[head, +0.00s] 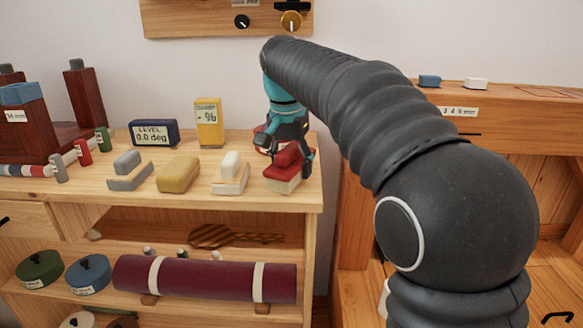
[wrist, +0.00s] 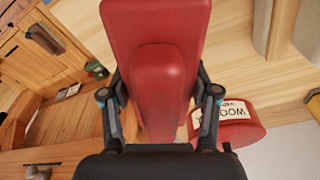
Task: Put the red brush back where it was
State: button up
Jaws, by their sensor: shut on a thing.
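The red brush (head: 282,173), a red top with a knob-like grip over a pale lower part, is at the right end of the wooden shelf top (head: 215,208). My gripper (head: 288,148) comes down from above and is shut on it. In the wrist view the red brush (wrist: 155,70) sits between the two fingers of my gripper (wrist: 160,108), with its raised grip towards the camera. I cannot tell whether its underside touches the shelf top or hangs just above it.
A white brush (head: 231,174), a yellow brush (head: 178,174) and a grey brush (head: 128,170) stand in a row to the left. A red labelled tin (wrist: 235,122) is close to the fingers. Behind are a yellow meter (head: 209,124) and a dark level (head: 154,132).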

jog(key=shift+f, duration=0.15)
jog(key=o, duration=1.1)
